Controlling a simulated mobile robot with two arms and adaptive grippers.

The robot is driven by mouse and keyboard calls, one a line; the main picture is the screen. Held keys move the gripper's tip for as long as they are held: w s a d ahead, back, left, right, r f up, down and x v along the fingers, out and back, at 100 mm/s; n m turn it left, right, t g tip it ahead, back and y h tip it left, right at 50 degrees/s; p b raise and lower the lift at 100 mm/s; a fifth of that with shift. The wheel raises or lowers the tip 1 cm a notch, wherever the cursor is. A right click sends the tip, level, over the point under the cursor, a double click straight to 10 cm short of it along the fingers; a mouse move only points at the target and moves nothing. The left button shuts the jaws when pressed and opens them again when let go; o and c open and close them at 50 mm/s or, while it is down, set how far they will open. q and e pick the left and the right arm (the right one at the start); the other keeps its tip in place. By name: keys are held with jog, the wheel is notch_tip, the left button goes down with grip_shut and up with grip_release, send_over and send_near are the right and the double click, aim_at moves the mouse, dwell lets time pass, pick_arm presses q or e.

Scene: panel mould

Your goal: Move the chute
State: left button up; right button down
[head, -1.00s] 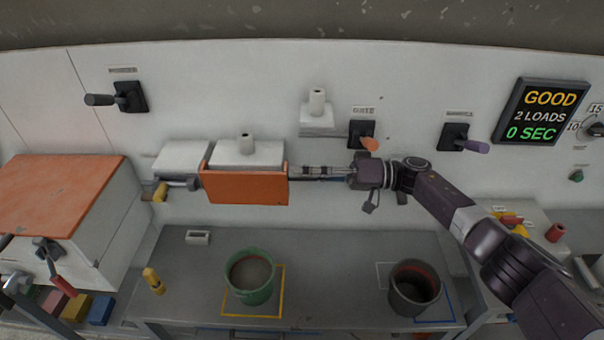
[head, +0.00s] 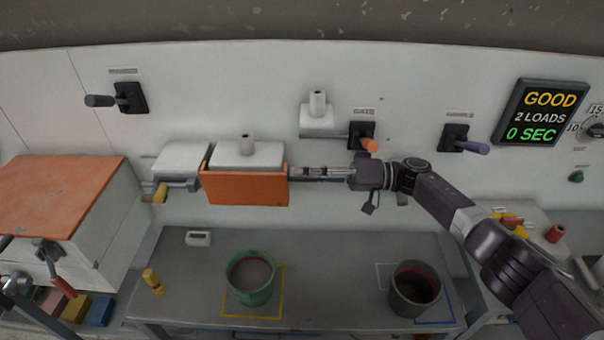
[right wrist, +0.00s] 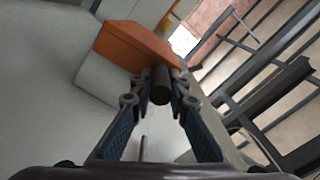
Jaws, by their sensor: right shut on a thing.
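The orange piece that looks like the chute (head: 245,189) is at the back wall, left of centre in the head view, in front of a white block (head: 248,154) with a stub on top. In the right wrist view the orange piece (right wrist: 137,46) lies beyond the fingertips, with a dark round handle (right wrist: 160,87) sticking out of it. My right gripper (head: 304,173) reaches in from the right. Its fingers (right wrist: 160,98) are shut on that handle, one on each side. In the head view the fingers hide the handle.
Below on the grey bench stand a green bucket (head: 250,278) and a dark bucket (head: 415,288). An orange-handled lever (head: 366,142) sits just above my right gripper. An orange-topped box (head: 62,185) stands at left. The bench between the buckets is clear.

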jog(key=shift+f, duration=0.55)
jog(key=c, duration=1.9)
grip_release()
jog(key=shift+c, duration=0.2)
jog(key=shift+o, duration=0.5)
jog(key=shift+w+r, duration=0.15)
jog(key=shift+w, duration=0.05)
jog(key=shift+s+d+r, duration=0.1)
jog(key=shift+d, duration=0.3)
jog(key=d, duration=1.1)
jog(key=shift+d, duration=0.15)
